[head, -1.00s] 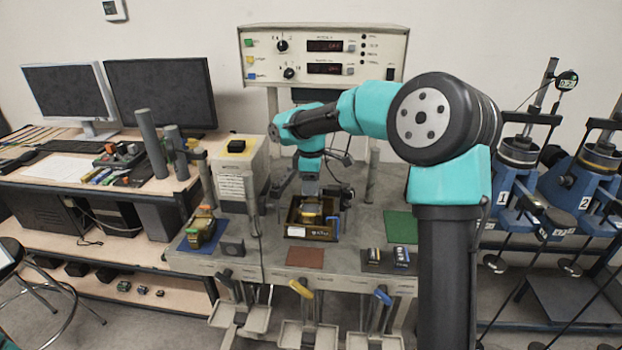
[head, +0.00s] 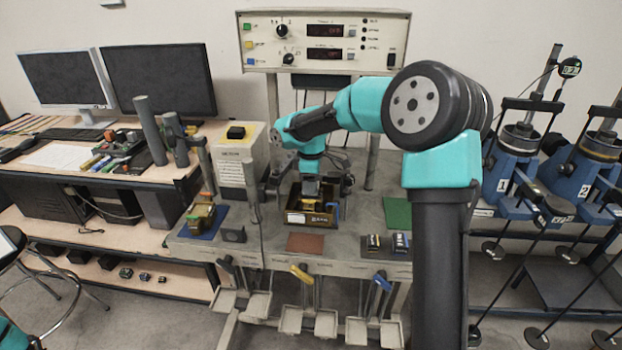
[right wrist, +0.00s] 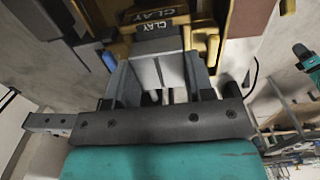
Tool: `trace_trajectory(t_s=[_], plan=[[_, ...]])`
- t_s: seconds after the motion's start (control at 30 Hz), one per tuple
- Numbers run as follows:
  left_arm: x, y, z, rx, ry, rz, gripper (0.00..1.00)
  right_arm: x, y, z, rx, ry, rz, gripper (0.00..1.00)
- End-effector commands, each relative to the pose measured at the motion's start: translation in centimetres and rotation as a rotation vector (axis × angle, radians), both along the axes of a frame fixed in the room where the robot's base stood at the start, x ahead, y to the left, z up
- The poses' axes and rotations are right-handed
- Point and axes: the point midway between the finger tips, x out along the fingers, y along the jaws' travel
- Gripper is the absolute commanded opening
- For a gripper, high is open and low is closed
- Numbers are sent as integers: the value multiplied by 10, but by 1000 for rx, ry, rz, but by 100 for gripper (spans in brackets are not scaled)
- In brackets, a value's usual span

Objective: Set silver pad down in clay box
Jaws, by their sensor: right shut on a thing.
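My right gripper (head: 312,196) points down into the clay box (head: 302,218), a dark brown, open box with a white label on its front. In the right wrist view the right gripper (right wrist: 158,84) is shut on the silver pad (right wrist: 160,70), a pale grey block between its fingers. Labels reading CLAY show just beyond the pad. The head view does not show clearly whether the pad touches the box floor. My left gripper is out of view.
A blue piece (head: 333,211) is at the box's right side. A brown mat (head: 305,243), a green mat (head: 398,212) and a blue mat (head: 201,228) lie around it. Small dark blocks (head: 374,242) stand at the front right. A tall post (head: 252,190) rises left of the box.

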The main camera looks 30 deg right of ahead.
Motion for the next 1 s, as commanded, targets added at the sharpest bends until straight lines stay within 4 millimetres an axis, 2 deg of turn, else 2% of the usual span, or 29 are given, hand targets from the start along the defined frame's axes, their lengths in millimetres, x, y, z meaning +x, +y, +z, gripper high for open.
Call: trace_trajectory(t_s=[0.3,0.73,0.77,1.0], plan=[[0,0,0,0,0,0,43,0,0,-13,0,0,0,12],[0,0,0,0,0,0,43,0,0,-15,0,-1,0,12],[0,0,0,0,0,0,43,0,0,-15,0,-1,0,50],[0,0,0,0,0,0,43,0,0,-16,0,0,0,72]])
